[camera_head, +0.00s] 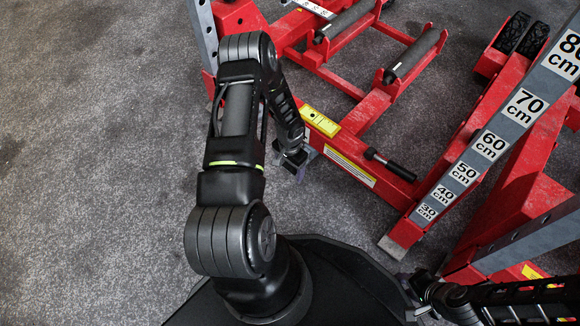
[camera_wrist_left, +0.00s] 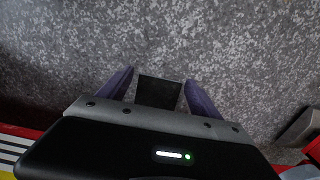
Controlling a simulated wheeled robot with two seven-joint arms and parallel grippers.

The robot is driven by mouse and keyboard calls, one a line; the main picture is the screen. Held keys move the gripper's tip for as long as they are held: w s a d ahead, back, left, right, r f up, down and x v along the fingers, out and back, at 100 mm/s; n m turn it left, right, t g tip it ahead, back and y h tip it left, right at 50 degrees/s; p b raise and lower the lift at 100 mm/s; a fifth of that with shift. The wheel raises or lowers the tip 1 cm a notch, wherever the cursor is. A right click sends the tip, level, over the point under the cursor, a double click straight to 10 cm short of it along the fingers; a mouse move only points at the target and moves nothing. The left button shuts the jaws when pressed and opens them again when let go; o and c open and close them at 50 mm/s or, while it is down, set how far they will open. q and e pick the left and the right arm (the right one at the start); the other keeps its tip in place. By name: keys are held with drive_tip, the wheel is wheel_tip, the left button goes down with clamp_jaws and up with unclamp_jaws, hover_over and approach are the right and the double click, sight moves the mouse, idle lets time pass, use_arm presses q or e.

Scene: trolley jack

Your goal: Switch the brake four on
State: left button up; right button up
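The red trolley jack frame (camera_head: 350,150) stands on the grey floor in the head view. A black-handled lever (camera_head: 390,165) lies along its near crossbar; I cannot tell whether it is the brake four. In the left wrist view, the two purple-grey fingers (camera_wrist_left: 159,95) are spread over the floor. A dark block (camera_wrist_left: 159,91) shows between them; I cannot tell what it is. My right gripper (camera_head: 415,298) is low at the right, and its fingers are unclear.
Grey posts with height marks (camera_head: 490,145) rise at the right. Black rollers (camera_head: 415,55) and dark wheels (camera_head: 520,35) sit farther back. A yellow label (camera_head: 320,120) is on the frame near my left arm. The carpet (camera_head: 90,150) at the left is clear.

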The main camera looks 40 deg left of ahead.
sight(290, 168)
use_arm(q)
drive_tip(key=shift+w+r, duration=0.15)
drive_tip(key=shift+w, duration=0.05)
drive_tip(key=shift+r+p, duration=0.35)
drive_tip(key=shift+r, duration=0.2)
wheel_tip(290, 168, up, 6)
drive_tip(key=p, duration=0.3)
drive_tip(key=shift+r, duration=0.25)
use_arm(e)
drive_tip(key=r, duration=0.3)
drive_tip(key=shift+s+a+r, duration=0.1)
drive_tip(key=shift+s+r, duration=0.05)
drive_tip(key=shift+s, duration=0.15)
